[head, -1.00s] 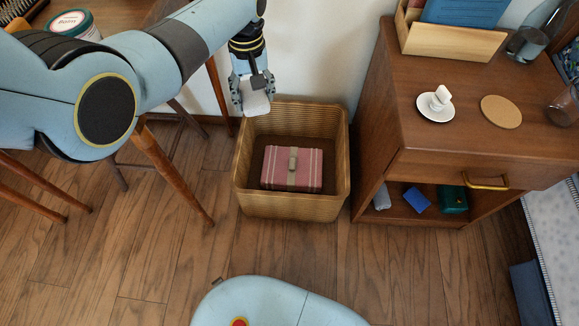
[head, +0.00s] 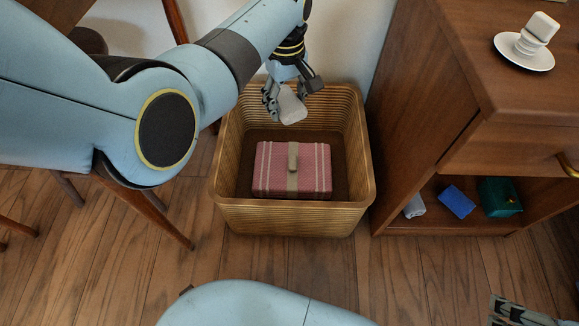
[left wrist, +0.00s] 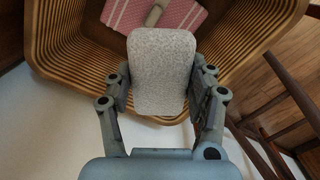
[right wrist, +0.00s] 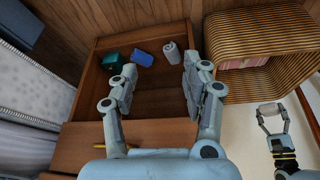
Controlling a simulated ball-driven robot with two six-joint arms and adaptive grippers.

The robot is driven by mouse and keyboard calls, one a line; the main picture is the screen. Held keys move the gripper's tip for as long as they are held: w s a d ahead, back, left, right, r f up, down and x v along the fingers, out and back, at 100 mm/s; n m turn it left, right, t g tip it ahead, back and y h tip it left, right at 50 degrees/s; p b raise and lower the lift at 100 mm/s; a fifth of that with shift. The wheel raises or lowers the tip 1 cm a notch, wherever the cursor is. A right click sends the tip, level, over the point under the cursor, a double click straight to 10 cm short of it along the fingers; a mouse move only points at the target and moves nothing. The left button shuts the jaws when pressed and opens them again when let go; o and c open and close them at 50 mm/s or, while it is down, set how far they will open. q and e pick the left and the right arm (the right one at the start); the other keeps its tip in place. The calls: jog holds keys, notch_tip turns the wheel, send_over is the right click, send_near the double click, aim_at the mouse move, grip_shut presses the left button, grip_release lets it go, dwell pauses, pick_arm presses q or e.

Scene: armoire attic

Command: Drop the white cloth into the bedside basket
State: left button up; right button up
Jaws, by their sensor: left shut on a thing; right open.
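The white cloth (head: 293,105) is a small pale, rounded bundle; it looks speckled in the left wrist view (left wrist: 162,70). My left gripper (head: 284,100) is shut on it, with fingers on both sides. It holds the cloth over the back part of the bedside basket (head: 290,220), in front of the back wall in the head view. The ribbed tan basket stands on the floor, with a pink box (head: 265,170) inside. My right gripper (right wrist: 157,78) is open and empty, facing the cabinet's lower shelf; only a bit shows at the head view's lower right.
The wooden bedside cabinet (head: 425,100) stands right of the basket. Its open shelf holds a grey roll (head: 415,206), a blue box (head: 457,202) and a teal box (head: 500,197). A saucer (head: 510,58) with white pieces sits on top. Wooden legs stand left.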

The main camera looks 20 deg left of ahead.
pick_arm(q)
notch_tip(320, 180, down, 3)
jog(key=shift+f+b, duration=0.15)
jog(key=shift+b, duration=0.85)
jog(key=shift+f+b, duration=0.65)
pick_arm(e)
jog(key=f+t, duration=0.1)
jog(key=w+f+t, duration=0.1)
jog(key=f+t, duration=0.2)
jog(key=f, duration=0.1)
jog(key=shift+w+a, duration=0.15)
jog(key=shift+w, duration=0.2)
jog(key=shift+t, duration=0.3)
pick_arm(q)
jog(key=o, duration=1.3)
notch_tip(320, 180, up, 12)
